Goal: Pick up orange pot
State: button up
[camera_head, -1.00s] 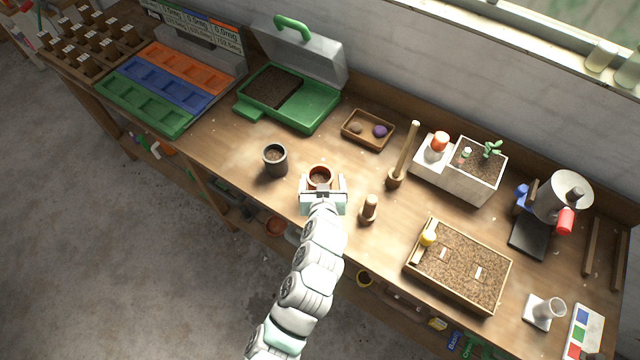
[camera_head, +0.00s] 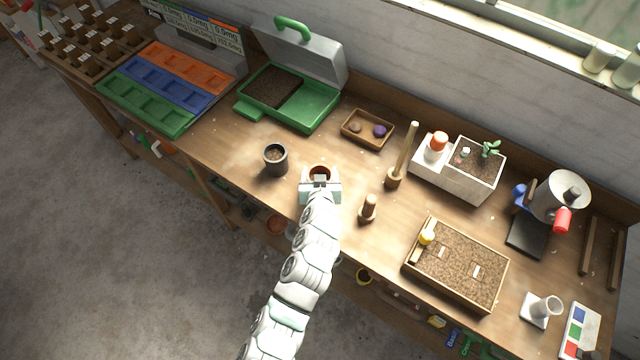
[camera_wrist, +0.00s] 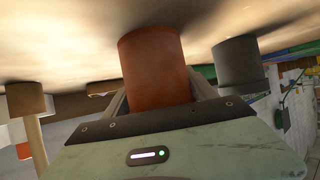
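The orange pot (camera_head: 320,171) stands upright near the front edge of the workbench, with dark soil showing inside its rim in the head view. My gripper (camera_head: 320,178) reaches it from the front and hides most of its near side. In the wrist view the orange pot (camera_wrist: 155,68) fills the middle, with one finger against each side of it, so my gripper (camera_wrist: 158,95) looks shut on it. I cannot tell any gap between the pot and the bench.
A dark grey pot (camera_head: 275,160) stands close on the left. A small wooden tray (camera_head: 368,128) lies behind. A soil tray (camera_head: 457,265) is farther right.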

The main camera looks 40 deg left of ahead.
jog(key=c, duration=1.1)
jog(key=shift+c, duration=0.2)
